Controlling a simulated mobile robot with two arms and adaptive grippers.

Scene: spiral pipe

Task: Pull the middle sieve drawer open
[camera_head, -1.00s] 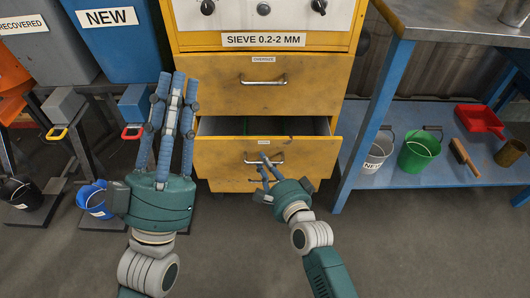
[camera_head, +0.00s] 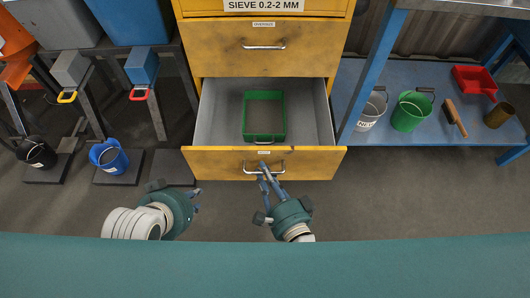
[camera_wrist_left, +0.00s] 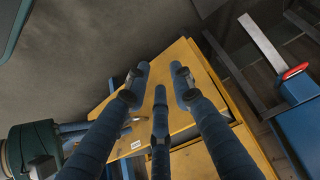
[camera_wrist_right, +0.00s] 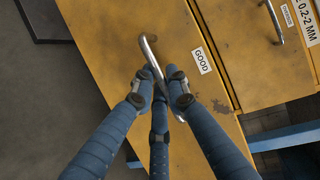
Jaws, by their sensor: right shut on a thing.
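The yellow sieve drawer labelled GOOD (camera_wrist_right: 202,62) is pulled far out of the yellow cabinet; its front (camera_head: 215,163) shows in the head view. A green frame-like tray (camera_head: 264,138) lies inside it. My right gripper (camera_head: 264,172) is shut on the drawer's metal handle (camera_wrist_right: 152,56), with the fingers around the bar in the right wrist view. My left gripper (camera_head: 198,191) is empty, left of the drawer front and apart from it. Its fingers (camera_wrist_left: 158,78) are spread in the left wrist view.
The OVERSIZE drawer (camera_head: 225,62) above is closed. A blue shelf (camera_head: 400,145) on the right holds buckets, a brush (camera_head: 455,118) and a red dustpan (camera_head: 474,80). A blue bucket (camera_head: 109,157) and a black bucket (camera_head: 36,153) stand left. Floor in front is clear.

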